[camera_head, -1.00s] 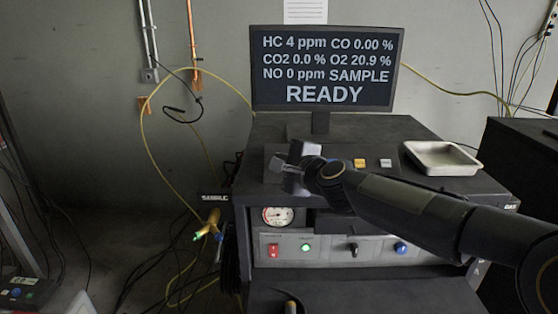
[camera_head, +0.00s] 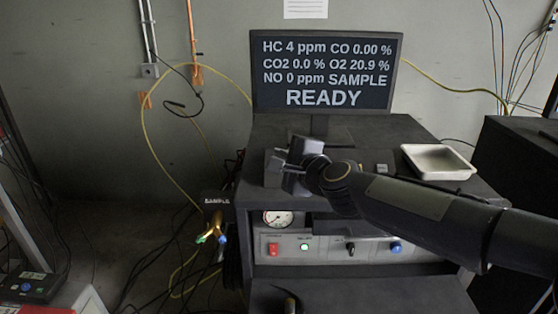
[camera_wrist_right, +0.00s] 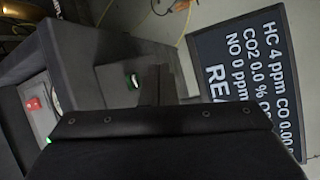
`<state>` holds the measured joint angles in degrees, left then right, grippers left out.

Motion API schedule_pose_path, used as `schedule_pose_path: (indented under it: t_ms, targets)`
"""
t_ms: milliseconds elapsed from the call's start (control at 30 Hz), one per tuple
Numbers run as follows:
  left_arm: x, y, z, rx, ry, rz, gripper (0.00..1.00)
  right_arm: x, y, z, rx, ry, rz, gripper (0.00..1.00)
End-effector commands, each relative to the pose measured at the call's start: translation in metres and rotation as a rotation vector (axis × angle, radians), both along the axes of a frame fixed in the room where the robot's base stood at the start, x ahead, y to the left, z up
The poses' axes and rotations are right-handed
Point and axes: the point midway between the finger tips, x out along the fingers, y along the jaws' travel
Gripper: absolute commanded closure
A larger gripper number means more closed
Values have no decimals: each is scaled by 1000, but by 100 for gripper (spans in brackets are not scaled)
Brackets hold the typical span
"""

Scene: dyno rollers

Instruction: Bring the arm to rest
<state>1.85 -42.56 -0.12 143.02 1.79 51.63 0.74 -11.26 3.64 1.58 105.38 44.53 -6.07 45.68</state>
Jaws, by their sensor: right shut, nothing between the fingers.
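My right arm (camera_head: 415,210) comes in from the right across the front of the black analyzer cabinet (camera_head: 385,129). My right gripper (camera_head: 284,172) is shut and empty above the left part of the cabinet top. The monitor (camera_head: 326,72) behind reads READY and SAMPLE, with HC 4 ppm and O2 20.9 %. It also shows tilted in the right wrist view (camera_wrist_right: 245,75). My left gripper is not in view.
A shallow light tray (camera_head: 438,161) sits at the cabinet's right. The front panel holds a gauge (camera_head: 278,217), a red switch (camera_head: 273,249), a green light (camera_head: 305,246) and a blue knob (camera_head: 396,247). Yellow hose and cables hang at the left around the SAMPLE fitting (camera_head: 214,228).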

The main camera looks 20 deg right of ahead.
Motion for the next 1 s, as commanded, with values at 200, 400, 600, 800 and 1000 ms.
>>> schedule_pose_path:
  t_ms: [200, 400, 600, 800, 1000]
  targets:
    - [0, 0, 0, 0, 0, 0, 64, -1, 0, 0, 0, 0, 0, 100]
    - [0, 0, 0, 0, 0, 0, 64, -16, -3, -2, -66, -1, 41, 100]
    - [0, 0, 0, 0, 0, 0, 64, -117, -11, -43, -498, 30, 324, 100]
    - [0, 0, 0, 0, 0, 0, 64, -236, -21, -125, -943, 125, 667, 100]
    - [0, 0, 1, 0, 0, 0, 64, -311, -32, -181, -1170, 215, 902, 100]
